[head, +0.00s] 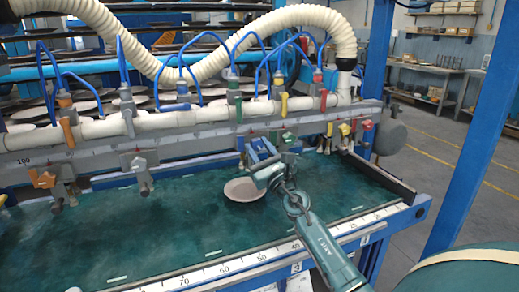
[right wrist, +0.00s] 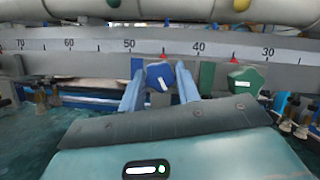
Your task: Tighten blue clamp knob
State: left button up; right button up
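The blue clamp knob (right wrist: 160,77) sits on the grey ruled rail in the right wrist view, near the 45 mark. My right gripper (right wrist: 160,90) is open, with one blue finger on each side of the knob. Gaps show between the fingers and the knob, and contact cannot be made out. In the head view my right gripper (head: 262,150) reaches up to the rail from the lower right; the knob is hard to make out there. My left gripper is not in view.
A green clamp knob (right wrist: 246,80) is close to the right finger. A pale plate (head: 244,189) lies on the green belt (head: 160,225) below the gripper. Other clamps, such as an orange one (head: 43,179), line the rail (head: 100,158). White pipe and blue hoses run above.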

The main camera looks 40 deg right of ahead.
jog(key=c, duration=0.5)
